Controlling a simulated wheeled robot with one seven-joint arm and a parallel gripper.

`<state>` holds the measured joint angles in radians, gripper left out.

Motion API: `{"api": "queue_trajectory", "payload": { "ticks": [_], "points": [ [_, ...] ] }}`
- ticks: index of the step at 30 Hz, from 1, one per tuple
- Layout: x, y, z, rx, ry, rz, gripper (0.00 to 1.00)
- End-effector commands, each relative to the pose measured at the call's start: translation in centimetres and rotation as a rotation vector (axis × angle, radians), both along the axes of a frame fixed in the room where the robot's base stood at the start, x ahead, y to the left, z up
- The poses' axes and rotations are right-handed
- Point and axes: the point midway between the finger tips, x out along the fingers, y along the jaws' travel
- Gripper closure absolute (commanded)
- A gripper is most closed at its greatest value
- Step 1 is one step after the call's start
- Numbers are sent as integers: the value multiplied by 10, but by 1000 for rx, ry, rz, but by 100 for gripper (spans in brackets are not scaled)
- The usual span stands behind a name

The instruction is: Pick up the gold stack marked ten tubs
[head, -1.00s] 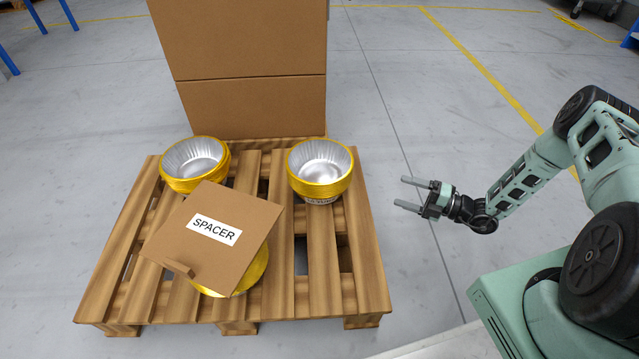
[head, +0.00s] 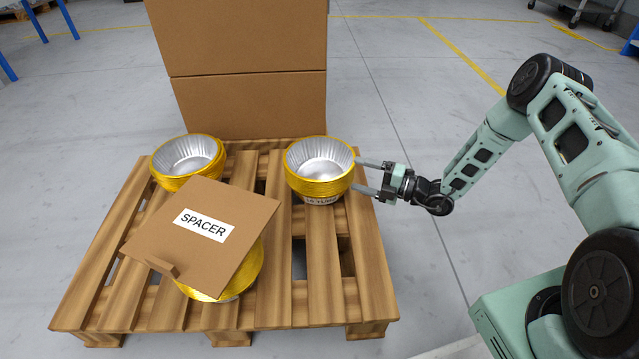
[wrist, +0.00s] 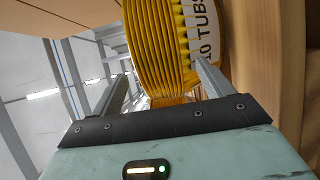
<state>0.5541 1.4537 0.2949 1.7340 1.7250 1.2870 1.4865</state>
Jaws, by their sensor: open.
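A gold stack of tubs (head: 318,185) with silver insides stands upright at the back right of the wooden pallet. Its white label reads "10 TUBS" in the wrist view, where the gold ribbed rims (wrist: 155,40) show close up. My gripper (head: 358,174) is open at the right side of this stack, its fingers level and pointing left at the rims. In the wrist view the stack shows ahead of and between the fingers (wrist: 163,72). I cannot tell whether the fingertips touch it.
A second gold stack (head: 186,158) stands at the pallet's back left. A cardboard sheet marked SPACER (head: 240,212) lies tilted over a third gold stack (head: 245,270) in front. Cardboard boxes (head: 250,105) rise behind the pallet (head: 365,270).

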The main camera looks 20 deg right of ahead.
Motion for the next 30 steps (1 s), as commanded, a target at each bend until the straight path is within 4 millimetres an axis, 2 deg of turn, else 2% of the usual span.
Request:
{"api": "queue_trajectory", "payload": {
  "ticks": [3,10,15,16,25,30],
  "points": [
    [5,6,-1,0,0,0,20],
    [5,7,1,0,0,-1,20],
    [5,7,1,0,0,-1,68],
    [5,7,1,0,0,-1,73],
    [5,7,3,1,-1,-1,72],
    [5,7,17,2,-2,-1,72]
  ]
}}
